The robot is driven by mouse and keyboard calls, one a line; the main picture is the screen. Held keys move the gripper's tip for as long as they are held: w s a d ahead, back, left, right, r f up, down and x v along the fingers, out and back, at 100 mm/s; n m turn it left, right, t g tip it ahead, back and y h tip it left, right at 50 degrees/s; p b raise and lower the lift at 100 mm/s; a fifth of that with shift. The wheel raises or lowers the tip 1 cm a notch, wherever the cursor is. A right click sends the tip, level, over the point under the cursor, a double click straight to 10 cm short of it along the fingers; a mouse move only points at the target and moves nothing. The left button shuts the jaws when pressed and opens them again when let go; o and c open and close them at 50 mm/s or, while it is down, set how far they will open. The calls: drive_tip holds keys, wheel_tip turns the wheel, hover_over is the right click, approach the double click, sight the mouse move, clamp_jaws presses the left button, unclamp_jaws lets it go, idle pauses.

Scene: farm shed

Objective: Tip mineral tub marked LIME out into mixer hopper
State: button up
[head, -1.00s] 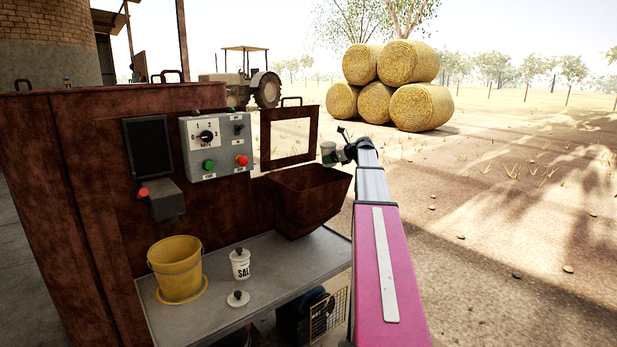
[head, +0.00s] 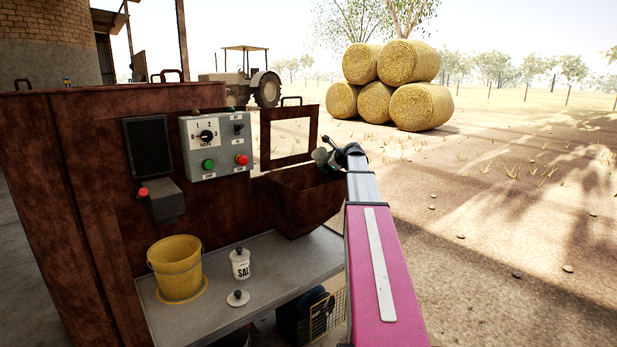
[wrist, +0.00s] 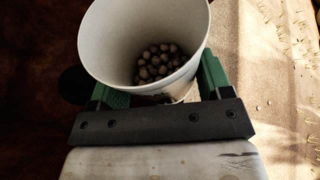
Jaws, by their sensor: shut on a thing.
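My gripper (wrist: 157,84) is shut around a pale, open tub (wrist: 105,50), one green finger on each side. Several round brown pellets (wrist: 158,62) lie in the bottom of the tub. In the head view my gripper (head: 334,160) and the small tub (head: 320,156) are above the right end of the rusty mixer hopper (head: 296,208). The tub looks tilted there. No marking shows on its visible side, so I cannot read LIME. The inside of the hopper is mostly hidden from the head camera.
A lidded white tub marked SAL (head: 240,267) stands on the grey shelf (head: 215,312), with a loose round lid (head: 238,298) in front and a yellow bucket (head: 177,268) to the left.

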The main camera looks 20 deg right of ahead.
sight(325, 158)
drive_tip(key=shift+s+a, duration=0.15)
drive_tip(key=shift+a, duration=0.05)
drive_tip(key=shift+f+n+t+h, duration=0.3)
drive_tip(key=shift+n+h, duration=0.1)
drive_tip(key=shift+n, duration=0.2)
drive_tip(key=shift+f+n+t+h, duration=0.2)
drive_tip(key=shift+n+t+h, duration=0.15)
drive_tip(key=shift+n, duration=0.25)
drive_tip(key=shift+a+r+n+t+h, duration=0.15)
drive_tip(key=shift+r+n+t+h, duration=0.45)
drive_tip(key=shift+r+n, duration=0.55)
drive_tip(key=shift+s+a+r+n+t+h, duration=0.2)
drive_tip(key=shift+s+a+n, duration=0.05)
drive_tip(key=shift+a+n, duration=0.15)
drive_tip(key=shift+s+a+r+n+t+h, duration=0.15)
drive_tip(key=shift+s+a+r+n, duration=0.05)
drive_tip(key=shift+a+n, duration=0.15)
drive_tip(key=shift+w+d+r, duration=0.1)
drive_tip(key=shift+s+a+r+n+t+h, duration=0.15)
drive_tip(key=shift+a+r+n+t+h, duration=0.2)
drive_tip(key=shift+n, duration=0.3)
drive_tip(key=shift+s+a+r+n+t+h, duration=0.15)
drive_tip(key=shift+r+n+t, duration=0.25)
drive_tip(key=shift+n, duration=0.25)
